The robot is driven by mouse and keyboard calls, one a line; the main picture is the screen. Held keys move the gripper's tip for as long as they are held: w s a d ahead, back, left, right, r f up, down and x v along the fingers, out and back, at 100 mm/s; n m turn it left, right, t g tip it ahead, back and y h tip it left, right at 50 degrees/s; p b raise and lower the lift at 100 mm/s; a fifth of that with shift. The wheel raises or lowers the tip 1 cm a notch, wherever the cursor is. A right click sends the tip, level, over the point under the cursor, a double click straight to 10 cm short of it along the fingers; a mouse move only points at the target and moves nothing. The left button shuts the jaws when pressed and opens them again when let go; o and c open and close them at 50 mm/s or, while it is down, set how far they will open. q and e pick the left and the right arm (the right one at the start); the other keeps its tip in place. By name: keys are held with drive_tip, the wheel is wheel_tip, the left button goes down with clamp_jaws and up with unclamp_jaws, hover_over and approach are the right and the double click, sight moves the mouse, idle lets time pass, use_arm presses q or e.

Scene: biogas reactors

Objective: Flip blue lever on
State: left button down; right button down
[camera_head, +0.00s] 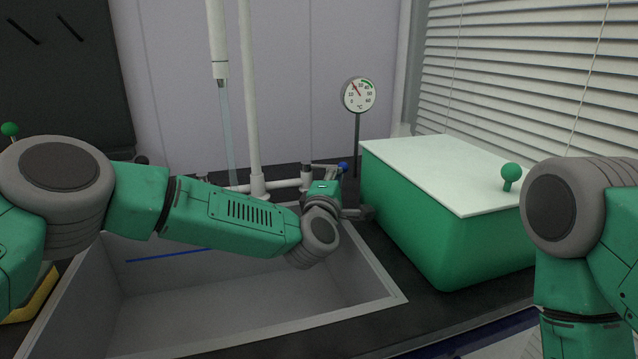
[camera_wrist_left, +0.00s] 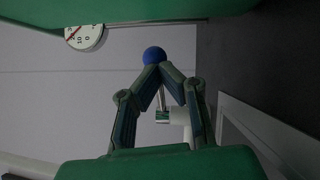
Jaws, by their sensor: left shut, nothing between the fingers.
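The blue lever shows as a round blue knob (camera_head: 343,166) behind the sink, at the right end of the white pipework. In the left wrist view the blue knob (camera_wrist_left: 154,55) sits at my left gripper's fingertips, with a thin metal stem below it. My left gripper (camera_wrist_left: 164,68) is shut, its fingers forming a peak with tips together and nothing held. The tips overlap the knob's lower edge; I cannot tell whether they touch it. In the head view my left wrist hides most of this gripper. My right arm shows at the right, but its gripper is out of view.
A grey sink (camera_head: 190,300) lies under my left arm. A white vertical pipe (camera_head: 250,100) stands behind it. A green box (camera_head: 410,225) with a white lid and green knob (camera_head: 511,172) is right of the lever. A temperature gauge (camera_head: 360,95) stands behind.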

use_arm(q)
drive_tip(key=shift+w+d, duration=0.3)
drive_tip(key=shift+d, duration=0.05)
use_arm(e)
drive_tip(key=shift+w+d+f, duration=0.15)
drive_tip(key=shift+w+d, duration=0.15)
use_arm(q)
drive_tip(key=shift+a, duration=0.1)
drive_tip(key=shift+s, duration=0.2)
drive_tip(key=v, duration=0.7)
use_arm(e)
drive_tip(key=shift+s, duration=0.1)
